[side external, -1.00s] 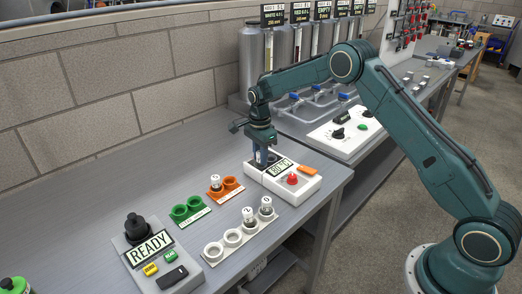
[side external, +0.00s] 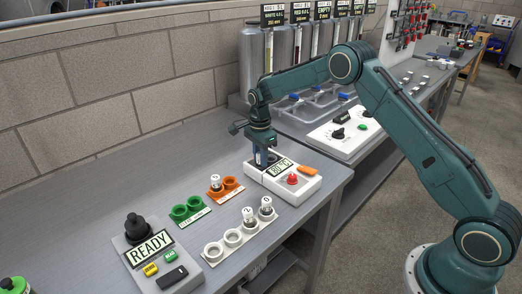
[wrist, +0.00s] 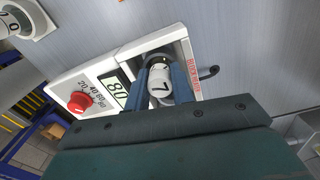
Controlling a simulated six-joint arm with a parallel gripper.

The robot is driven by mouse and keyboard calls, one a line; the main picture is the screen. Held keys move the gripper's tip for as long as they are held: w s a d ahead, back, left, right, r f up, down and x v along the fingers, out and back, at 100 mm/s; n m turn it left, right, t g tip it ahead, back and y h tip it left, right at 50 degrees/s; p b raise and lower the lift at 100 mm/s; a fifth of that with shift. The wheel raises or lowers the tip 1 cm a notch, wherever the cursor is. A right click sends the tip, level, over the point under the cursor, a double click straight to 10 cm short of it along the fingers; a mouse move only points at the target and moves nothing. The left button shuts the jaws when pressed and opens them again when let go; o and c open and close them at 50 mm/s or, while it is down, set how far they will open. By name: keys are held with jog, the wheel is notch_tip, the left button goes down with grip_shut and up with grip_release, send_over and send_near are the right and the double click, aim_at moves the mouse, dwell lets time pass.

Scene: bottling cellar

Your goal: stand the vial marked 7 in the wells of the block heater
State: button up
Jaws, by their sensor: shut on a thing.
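The vial marked 7 (wrist: 160,88) has a white cap and sits between my gripper's blue fingers in the wrist view. My gripper (side external: 261,160) is shut on it and points down over the left end of the block heater (side external: 309,187). In the wrist view my gripper (wrist: 161,82) and the vial are over the heater's dark recess, with the white heater casing (wrist: 118,62) around it. The fingers hide most of the vial in the side view. I cannot tell how deep the vial is in a well.
A white rack (side external: 213,251) holds two vials in front, with its other places empty. An orange rack (side external: 231,185) holds one vial; a green rack (side external: 179,213) is empty. A READY box (side external: 150,250) stands front left. The heater has a red knob (side external: 292,179).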

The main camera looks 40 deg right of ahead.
jog(key=shift+f, duration=0.1)
jog(key=o, duration=1.1)
jog(key=shift+c, duration=0.2)
jog(key=shift+o, duration=0.4)
jog(key=shift+r, duration=0.5)
jog(key=shift+o, duration=1.1)
jog(key=shift+r, duration=2.55)
